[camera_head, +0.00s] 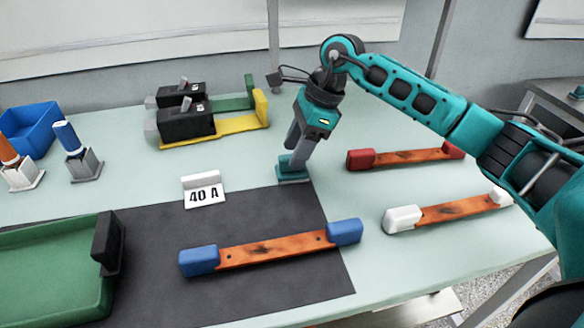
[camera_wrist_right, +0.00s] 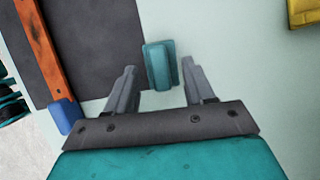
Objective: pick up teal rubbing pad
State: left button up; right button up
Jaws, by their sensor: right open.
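The teal rubbing pad (camera_head: 293,177) rests on the pale green table, just off the upper right edge of the dark mat. It has a flat base with a raised grip. My right gripper (camera_head: 291,158) is open and points down at it, its fingers partly hiding the pad in the head view. In the right wrist view, the pad (camera_wrist_right: 160,65) lies between the two spread fingertips of the gripper (camera_wrist_right: 159,74), with a gap on each side. Contact is not visible. My left gripper is not in view.
A copper bar with blue ends (camera_head: 272,249) lies on the dark mat (camera_head: 155,290). Red-ended (camera_head: 405,156) and white-ended (camera_head: 450,210) bars lie right. A "40 A" sign (camera_head: 204,190), black breakers (camera_head: 187,122), a green tray (camera_head: 55,265) and a blue bin (camera_head: 28,128) stand left.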

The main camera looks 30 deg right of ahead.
jog(key=x, duration=0.2)
jog(key=shift+a+f, duration=0.15)
jog(key=shift+f, duration=0.2)
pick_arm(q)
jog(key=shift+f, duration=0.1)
pick_arm(e)
jog(key=shift+c, duration=0.2)
jog(key=c, duration=0.6)
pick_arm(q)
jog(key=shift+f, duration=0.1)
pick_arm(e)
jog(key=shift+c, duration=0.2)
jog(key=shift+r, duration=0.2)
pick_arm(q)
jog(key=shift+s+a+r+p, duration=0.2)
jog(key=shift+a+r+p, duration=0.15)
jog(key=shift+p, duration=0.5)
pick_arm(e)
notch_tip(320, 180, up, 20)
